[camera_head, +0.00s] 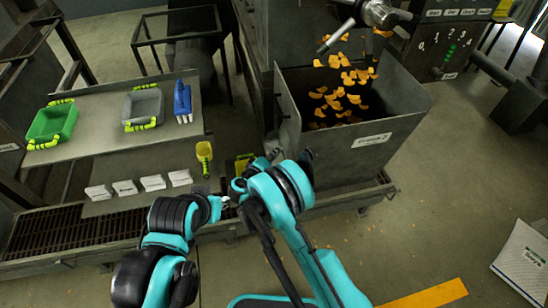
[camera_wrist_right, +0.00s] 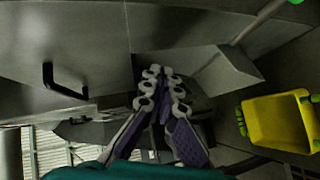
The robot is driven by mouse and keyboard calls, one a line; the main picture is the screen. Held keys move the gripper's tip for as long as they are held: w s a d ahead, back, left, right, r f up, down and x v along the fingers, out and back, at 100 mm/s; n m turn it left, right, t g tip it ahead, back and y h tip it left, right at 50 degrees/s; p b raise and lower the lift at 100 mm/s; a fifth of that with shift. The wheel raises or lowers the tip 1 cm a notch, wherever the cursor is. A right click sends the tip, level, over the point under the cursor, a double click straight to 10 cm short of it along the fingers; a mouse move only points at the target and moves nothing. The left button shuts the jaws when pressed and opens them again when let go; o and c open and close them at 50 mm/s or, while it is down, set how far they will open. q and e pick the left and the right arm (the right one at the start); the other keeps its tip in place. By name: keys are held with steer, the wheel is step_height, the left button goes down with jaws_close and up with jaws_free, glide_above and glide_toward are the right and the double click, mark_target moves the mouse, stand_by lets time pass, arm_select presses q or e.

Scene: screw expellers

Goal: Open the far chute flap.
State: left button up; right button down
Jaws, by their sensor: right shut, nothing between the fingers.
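My right gripper (camera_wrist_right: 165,80) is shut and empty in the right wrist view, its fingers together in front of dark metal parts. Just beyond its tips is a grey angled plate (camera_wrist_right: 228,70), which may belong to a chute. I cannot tell for sure which part is the far chute flap. In the head view my right arm bends in front of the metal bin's near left corner, and its fingers are mostly hidden there. At the end of my left arm a small pale tip (camera_head: 224,202) shows, probably my left gripper, too small to read.
A metal bin (camera_head: 400,125) holds orange pieces. A yellow tray (camera_wrist_right: 280,122) lies right of the right gripper; a black handle (camera_wrist_right: 63,82) is on the metal wall to its left. A bench (camera_head: 100,165) carries green and grey trays, a blue item and cards.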

mark_target(291, 147)
steer(key=w+d+f+b, duration=0.1)
steer(key=d, duration=0.1)
steer(key=w+d+b, duration=0.1)
steer(key=w, duration=0.1)
steer(key=w+d+f, duration=0.1)
steer(key=w+d, duration=0.1)
steer(key=shift+w+d+f+b, duration=0.25)
steer(key=shift+d+f+b, duration=0.05)
steer(key=shift+b, duration=0.1)
steer(key=shift+w+d+f+m+g+y, duration=0.1)
steer(key=shift+d+m+g+y, duration=0.1)
steer(key=shift+d, duration=0.15)
steer(key=shift+w+d+m+g+y, duration=0.1)
steer(key=shift+d+g, duration=0.1)
steer(key=shift+d, duration=0.1)
steer(key=shift+a, duration=0.1)
